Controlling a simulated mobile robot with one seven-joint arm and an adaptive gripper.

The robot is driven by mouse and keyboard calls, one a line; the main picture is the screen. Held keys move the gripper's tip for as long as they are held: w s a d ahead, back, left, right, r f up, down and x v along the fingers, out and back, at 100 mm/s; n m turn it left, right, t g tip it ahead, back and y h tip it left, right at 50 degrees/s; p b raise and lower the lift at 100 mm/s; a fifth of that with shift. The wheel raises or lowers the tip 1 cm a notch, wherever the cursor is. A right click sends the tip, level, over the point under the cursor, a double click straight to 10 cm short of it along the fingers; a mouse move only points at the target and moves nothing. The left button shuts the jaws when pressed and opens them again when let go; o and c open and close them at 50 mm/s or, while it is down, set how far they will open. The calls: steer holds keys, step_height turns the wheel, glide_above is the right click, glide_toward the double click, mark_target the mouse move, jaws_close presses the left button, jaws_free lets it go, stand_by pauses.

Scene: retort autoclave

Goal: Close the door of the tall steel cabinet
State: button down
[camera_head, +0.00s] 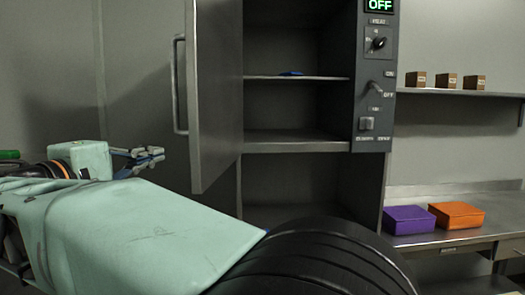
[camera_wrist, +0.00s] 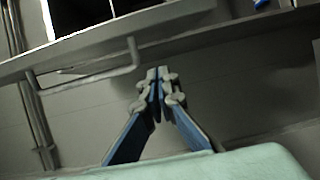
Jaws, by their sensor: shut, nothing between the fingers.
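The tall steel cabinet (camera_head: 297,146) stands in the middle of the head view. Its grey door (camera_head: 215,95) is swung open toward me on the left side, leaving shelves exposed. A vertical bar handle (camera_head: 176,85) is on the door's left part. My gripper (camera_head: 160,153) is left of the door, near the height of its lower part, and appears apart from it. In the wrist view my gripper (camera_wrist: 159,74) has its fingertips together and empty. A bent bar that looks like the handle (camera_wrist: 95,75) shows just left of the fingertips; contact cannot be told.
A control panel (camera_head: 373,75) reading OFF is on the cabinet's right side. A small blue item (camera_head: 291,73) lies on an inner shelf. Purple (camera_head: 408,220) and orange (camera_head: 456,215) boxes sit on a steel counter at right. Several brown boxes (camera_head: 446,81) stand on a wall shelf.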

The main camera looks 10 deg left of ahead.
mark_target(198, 148)
steer(key=shift+w+d+p, duration=0.15)
steer(key=shift+w+d, duration=0.7)
steer(key=shift+w, duration=0.75)
steer(key=shift+w+d+p, duration=0.1)
steer(key=shift+w+d, duration=0.8)
steer(key=shift+w, duration=0.65)
steer(key=shift+w+d+p, duration=0.15)
steer(key=shift+w+d, duration=0.7)
steer(key=shift+w, duration=0.75)
